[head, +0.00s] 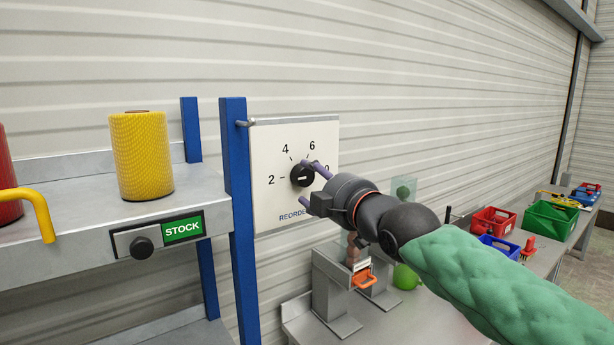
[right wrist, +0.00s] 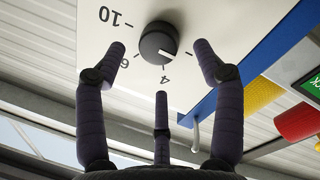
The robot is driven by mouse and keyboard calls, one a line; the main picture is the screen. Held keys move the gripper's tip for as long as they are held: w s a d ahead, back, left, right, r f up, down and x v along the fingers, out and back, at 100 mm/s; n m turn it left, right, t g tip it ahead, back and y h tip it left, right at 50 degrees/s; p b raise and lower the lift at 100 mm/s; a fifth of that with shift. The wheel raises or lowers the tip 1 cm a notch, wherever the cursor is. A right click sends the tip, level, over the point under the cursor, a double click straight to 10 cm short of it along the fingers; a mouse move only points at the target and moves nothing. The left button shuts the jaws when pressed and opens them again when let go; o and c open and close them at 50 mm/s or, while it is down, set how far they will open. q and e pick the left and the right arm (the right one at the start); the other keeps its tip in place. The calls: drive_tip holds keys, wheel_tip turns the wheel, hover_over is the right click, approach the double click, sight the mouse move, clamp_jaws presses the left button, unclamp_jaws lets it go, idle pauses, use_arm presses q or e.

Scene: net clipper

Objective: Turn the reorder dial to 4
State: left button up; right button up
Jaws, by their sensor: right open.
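The reorder dial is a round black knob (head: 302,176) on a white panel (head: 272,145) marked 2, 4, 6 and a partly covered 10. It also shows in the right wrist view (right wrist: 158,43), where its white pointer line aims between 4 and the side past 4, away from 6. My right gripper (head: 312,186) is open in front of the panel. In the right wrist view its dark fingers (right wrist: 160,50) stand apart on both sides of the knob, with a third finger below. I cannot tell whether any finger touches it. My left gripper is not in view.
A blue post (head: 238,200) stands at the panel's left, with a metal hook (head: 245,123). Left of it, a shelf holds a yellow roll (head: 141,158) and carries a STOCK knob (head: 142,248). A bench below right holds an orange-handled clipper device (head: 362,278) and bins.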

sight(306, 177)
drive_tip(key=shift+p+x, duration=0.35)
drive_tip(key=shift+x, duration=1.8)
drive_tip(key=shift+a, duration=0.1)
drive_tip(key=c, duration=1.1)
